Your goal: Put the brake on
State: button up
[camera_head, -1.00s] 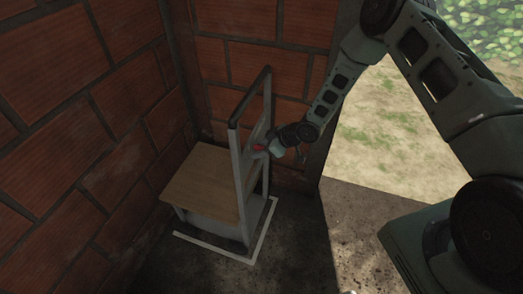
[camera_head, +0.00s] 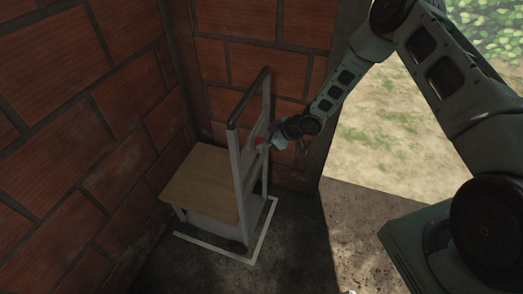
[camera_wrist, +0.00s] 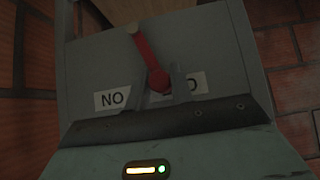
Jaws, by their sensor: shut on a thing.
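A red lever (camera_wrist: 147,55) sits on the upright grey panel (camera_wrist: 90,60) of the elevator cart, with a pale tip at its upper end. In the wrist view it leans a little left, its rounded lower end between my fingers. A white label "NO" (camera_wrist: 112,97) is left of the lever; a second label (camera_wrist: 190,84) to the right is partly hidden by my gripper. My gripper (camera_wrist: 160,85) is shut on the red lever. In the head view my gripper (camera_head: 270,142) is at the panel's right side, with a bit of red showing.
The cart has a wooden platform (camera_head: 203,182) and a tall frame with a black top bar (camera_head: 248,98). It stands in a corner of brick walls (camera_head: 75,110), inside a white floor outline (camera_head: 210,250). An open doorway to the right shows ground outside (camera_head: 390,140).

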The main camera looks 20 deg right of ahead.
jog(key=shift+d, duration=0.15)
jog(key=shift+w+d+r, duration=0.1)
jog(key=shift+w+d, duration=0.3)
jog(key=shift+w, duration=0.2)
jog(key=shift+w+d+r, duration=0.1)
jog(key=shift+w+d, duration=0.25)
jog(key=shift+w, duration=0.35)
jog(key=shift+w+d+f+p, duration=0.15)
jog(key=shift+w+d+p, duration=0.3)
jog(key=shift+w+d, duration=0.35)
jog(key=shift+w+f, duration=0.1)
jog(key=shift+w, duration=0.1)
jog(key=shift+w+d+f, duration=0.65)
jog(key=shift+w+d, duration=0.1)
jog(key=shift+w, duration=0.15)
